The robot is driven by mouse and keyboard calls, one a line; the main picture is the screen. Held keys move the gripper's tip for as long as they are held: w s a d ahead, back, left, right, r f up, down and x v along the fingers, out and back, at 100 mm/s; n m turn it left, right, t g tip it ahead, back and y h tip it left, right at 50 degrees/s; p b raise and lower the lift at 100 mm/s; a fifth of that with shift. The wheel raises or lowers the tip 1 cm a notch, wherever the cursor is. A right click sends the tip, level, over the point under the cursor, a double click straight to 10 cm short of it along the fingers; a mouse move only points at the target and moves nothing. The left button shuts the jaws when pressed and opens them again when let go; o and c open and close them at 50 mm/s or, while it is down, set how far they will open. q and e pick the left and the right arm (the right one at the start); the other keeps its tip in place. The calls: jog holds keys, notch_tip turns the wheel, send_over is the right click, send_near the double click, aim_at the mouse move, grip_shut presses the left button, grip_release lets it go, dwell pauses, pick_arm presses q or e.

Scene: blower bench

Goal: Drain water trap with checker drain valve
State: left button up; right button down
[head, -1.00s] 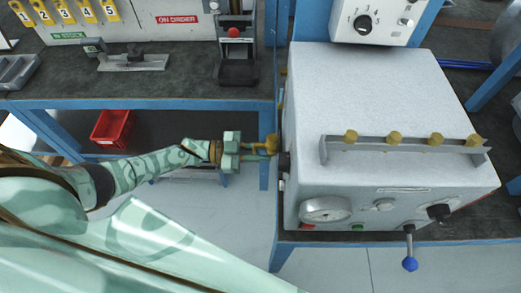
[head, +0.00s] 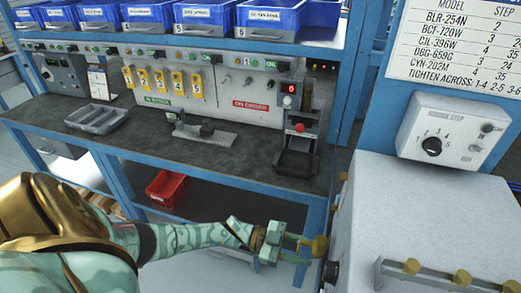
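The checker looks to be the pale grey box (head: 415,215) at the right, now cut off by the bottom edge. A brass knob-like fitting (head: 319,246) shows beside its left side, with a dark round part (head: 331,271) just below. I cannot tell which is the drain valve, and I cannot make out the water trap. My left gripper (head: 308,248) reaches in from the left, its two fingers apart and their tips at the brass fitting. Whether they press on it is not clear. My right gripper is out of view.
A dark-topped bench (head: 225,160) runs behind, with a stand with a red button (head: 299,130) and a grey tray (head: 96,118). A red bin (head: 166,188) sits below. A blue post (head: 352,70) stands behind the box. Brass knobs (head: 462,278) line a rail on the box.

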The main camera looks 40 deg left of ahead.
pick_arm(q)
jog(key=b+v, duration=0.1)
jog(key=v, duration=1.4)
jog(key=shift+a, duration=0.35)
jog(key=shift+s+f, duration=0.1)
jog(key=shift+s, duration=0.05)
